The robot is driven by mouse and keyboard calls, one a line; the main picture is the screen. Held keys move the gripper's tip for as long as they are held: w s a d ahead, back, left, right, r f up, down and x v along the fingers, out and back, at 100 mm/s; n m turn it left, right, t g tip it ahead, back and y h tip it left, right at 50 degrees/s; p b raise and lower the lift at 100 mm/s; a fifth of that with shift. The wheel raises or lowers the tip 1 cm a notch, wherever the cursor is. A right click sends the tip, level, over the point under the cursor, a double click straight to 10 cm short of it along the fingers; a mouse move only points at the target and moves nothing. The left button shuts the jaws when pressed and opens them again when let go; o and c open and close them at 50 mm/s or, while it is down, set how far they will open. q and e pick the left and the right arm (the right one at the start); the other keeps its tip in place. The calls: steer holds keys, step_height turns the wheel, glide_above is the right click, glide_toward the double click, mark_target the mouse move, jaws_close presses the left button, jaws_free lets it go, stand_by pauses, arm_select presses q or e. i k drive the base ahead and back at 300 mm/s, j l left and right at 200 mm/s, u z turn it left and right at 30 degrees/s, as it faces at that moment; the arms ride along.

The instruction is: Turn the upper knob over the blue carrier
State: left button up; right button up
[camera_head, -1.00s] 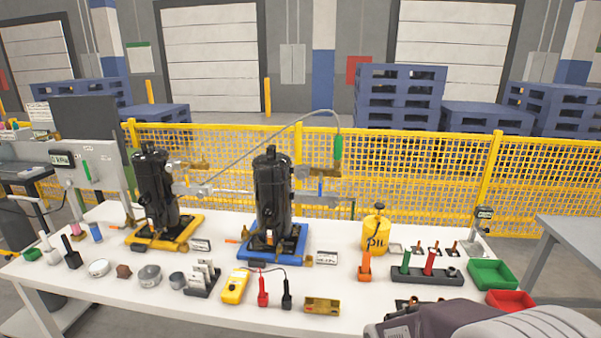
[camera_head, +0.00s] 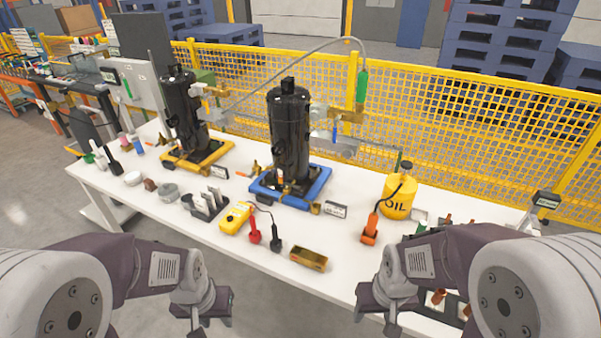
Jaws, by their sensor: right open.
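The blue carrier (camera_head: 262,187) is on the white table and bears an upright black compressor (camera_head: 289,130). To the compressor's right, over the carrier, is a brass fitting (camera_head: 350,116) on a metal bracket, with a small blue handle (camera_head: 334,130) hanging below it. A separate knob is too small to make out. My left gripper (camera_head: 212,308) is low in front of the table, apart from the carrier; its jaw gap is unclear. My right gripper (camera_head: 376,306) is open and empty near the table's front edge, below and right of the carrier.
A second compressor stands on a yellow carrier (camera_head: 222,150) at left. A yellow oil can (camera_head: 398,197), orange tool (camera_head: 370,228), yellow meter (camera_head: 235,217) and brass tray (camera_head: 309,258) are on the table (camera_head: 340,262). A green-ended hose (camera_head: 361,88) hangs above. Yellow mesh fence stands behind.

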mark_target(314, 115)
steer(key=l, duration=0.2)
steer(key=k, duration=0.95)
steer(key=i, duration=1.65)
steer(key=u, duration=0.05)
